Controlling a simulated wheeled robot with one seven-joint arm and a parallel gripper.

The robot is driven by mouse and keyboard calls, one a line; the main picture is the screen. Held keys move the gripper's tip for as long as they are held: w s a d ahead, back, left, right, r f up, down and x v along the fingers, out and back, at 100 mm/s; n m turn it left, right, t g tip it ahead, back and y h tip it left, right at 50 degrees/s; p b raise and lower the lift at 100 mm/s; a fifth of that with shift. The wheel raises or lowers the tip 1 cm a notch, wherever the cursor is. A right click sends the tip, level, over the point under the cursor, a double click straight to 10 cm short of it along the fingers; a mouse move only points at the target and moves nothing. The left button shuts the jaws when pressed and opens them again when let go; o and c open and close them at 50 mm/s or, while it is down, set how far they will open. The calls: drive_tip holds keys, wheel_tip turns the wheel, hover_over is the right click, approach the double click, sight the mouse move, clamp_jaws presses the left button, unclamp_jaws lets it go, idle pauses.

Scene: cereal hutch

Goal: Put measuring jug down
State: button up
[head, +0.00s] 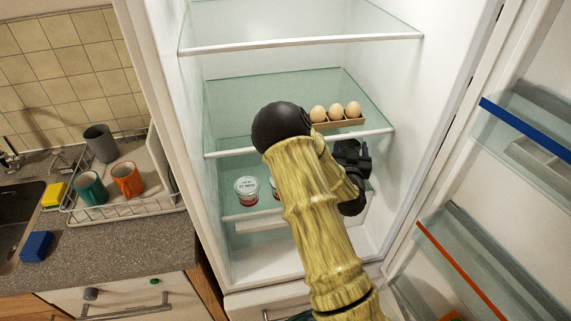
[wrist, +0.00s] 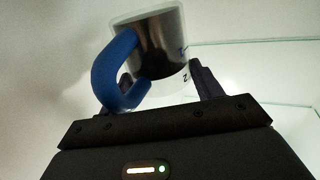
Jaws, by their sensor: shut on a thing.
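In the head view my gripper (head: 352,160) reaches inside the open fridge, around the middle shelf, and is partly hidden by my arm. The jug is hidden there. I cannot tell whether its base touches a shelf.
The fridge's middle shelf (head: 235,105) holds an egg tray (head: 345,123) with three eggs. The top shelf (head: 290,20) looks clear where visible. The open fridge door (head: 420,235) is at right; a dish rack (head: 130,212) is at left.

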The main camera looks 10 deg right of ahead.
drive_tip(key=shift+s+d+r, duration=0.15)
drive_tip(key=shift+s, duration=0.05)
drive_tip(key=f, duration=0.2)
drive_tip(key=f+p, duration=0.1)
drive_tip(key=f, duration=0.2)
drive_tip(key=shift+w+f, duration=0.2)
drive_tip(key=shift+f, duration=0.1)
drive_tip(key=shift+s+d+f, duration=0.1)
drive_tip(key=shift+s+f, duration=0.05)
drive_tip(key=shift+f, duration=0.05)
drive_tip(key=shift+a+f, duration=0.2)
drive_tip(key=shift+f+p, duration=0.35)
drive_tip(key=shift+f, duration=1.5)
drive_tip(key=shift+d+f, duration=0.1)
